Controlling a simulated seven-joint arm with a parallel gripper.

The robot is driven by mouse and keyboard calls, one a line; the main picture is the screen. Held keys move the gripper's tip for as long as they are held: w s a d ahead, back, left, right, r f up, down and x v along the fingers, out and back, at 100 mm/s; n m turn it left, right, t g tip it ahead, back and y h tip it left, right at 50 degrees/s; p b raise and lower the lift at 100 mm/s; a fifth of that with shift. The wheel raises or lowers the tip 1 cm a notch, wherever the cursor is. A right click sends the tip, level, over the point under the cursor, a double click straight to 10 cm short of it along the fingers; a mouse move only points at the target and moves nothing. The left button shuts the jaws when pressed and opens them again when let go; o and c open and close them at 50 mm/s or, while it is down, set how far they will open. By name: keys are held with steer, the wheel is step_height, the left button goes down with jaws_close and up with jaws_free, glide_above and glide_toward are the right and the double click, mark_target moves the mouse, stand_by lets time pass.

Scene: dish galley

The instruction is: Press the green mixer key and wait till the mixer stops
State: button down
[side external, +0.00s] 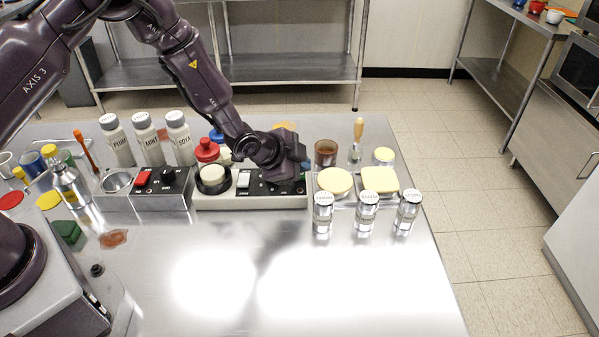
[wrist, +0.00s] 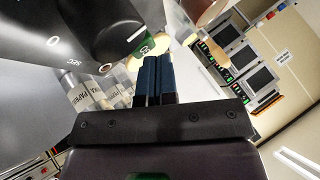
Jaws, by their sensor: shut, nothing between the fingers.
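The mixer unit (side external: 222,203) is a long cream base with a dark panel, a white key and a round cream-topped part at its left end. My gripper (side external: 304,166) is over the right end of that panel and hides part of it. In the wrist view the blue fingers (wrist: 153,78) are together and hold nothing. The green key (wrist: 142,50), with pale marking, shows just beyond the fingertips. I cannot tell whether they touch it. A large black knob (wrist: 104,34) is beside it. The green key is not clear in the side view.
Left of the mixer is a second unit with a red key (side external: 142,177) and steel bowl (side external: 117,181). Labelled bottles (side external: 145,140) stand behind. Right are round (side external: 335,181) and square (side external: 380,179) yellow-topped pads and several shakers (side external: 366,213). The front table is mostly clear.

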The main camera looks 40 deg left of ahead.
steer(key=shift+f, duration=0.25)
stand_by(0.4)
steer(key=shift+r, duration=0.9)
steer(key=shift+r, duration=2.5)
